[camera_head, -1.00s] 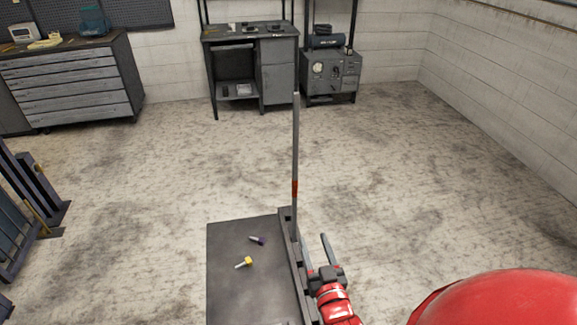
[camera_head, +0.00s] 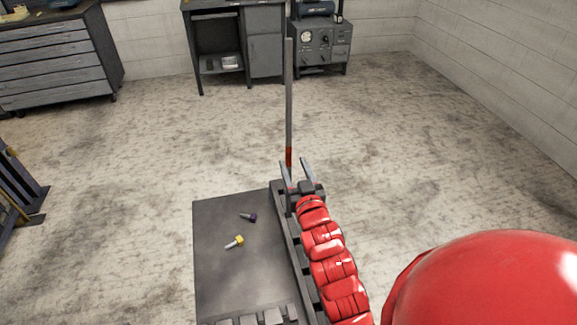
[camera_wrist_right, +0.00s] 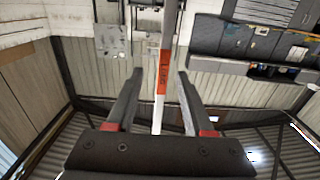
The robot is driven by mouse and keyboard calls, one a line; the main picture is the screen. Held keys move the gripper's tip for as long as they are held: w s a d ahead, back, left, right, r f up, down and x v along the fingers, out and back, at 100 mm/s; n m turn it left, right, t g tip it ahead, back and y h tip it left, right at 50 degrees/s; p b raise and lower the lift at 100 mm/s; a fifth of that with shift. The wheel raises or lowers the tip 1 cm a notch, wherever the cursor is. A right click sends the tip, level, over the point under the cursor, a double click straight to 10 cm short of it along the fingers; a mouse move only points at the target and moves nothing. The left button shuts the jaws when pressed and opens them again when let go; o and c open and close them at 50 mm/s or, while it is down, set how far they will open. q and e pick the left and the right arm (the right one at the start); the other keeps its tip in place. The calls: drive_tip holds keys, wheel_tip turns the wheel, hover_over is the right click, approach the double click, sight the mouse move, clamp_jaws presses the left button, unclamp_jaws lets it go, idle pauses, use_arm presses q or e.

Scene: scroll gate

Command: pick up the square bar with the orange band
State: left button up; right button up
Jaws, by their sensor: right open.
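The square bar (camera_head: 289,95) stands upright at the far end of the rack on the right edge of the dark table (camera_head: 225,290). Its orange band (camera_head: 289,157) is just above my right gripper (camera_head: 298,172) in the head view. In the right wrist view the bar (camera_wrist_right: 170,30) and its band (camera_wrist_right: 164,78) show between the two fingers of the open gripper (camera_wrist_right: 160,85). The gripper is empty, and I cannot tell whether a finger touches the bar. The bar's lower end is hidden behind the gripper. My left gripper is not in view.
A purple-headed piece (camera_head: 249,217) and a yellow-headed piece (camera_head: 235,242) lie on the table. A slotted rack (camera_head: 282,212) runs along its right edge. Cabinets stand at the back wall. A dark blue frame (camera_head: 18,190) stands at left. The floor between is clear.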

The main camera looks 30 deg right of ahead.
drive_tip(key=shift+w+d+r, duration=0.1)
drive_tip(key=shift+w, duration=0.6)
drive_tip(key=p+x, duration=0.2)
drive_tip(key=x, duration=0.4)
clamp_jaws()
idle(0.9)
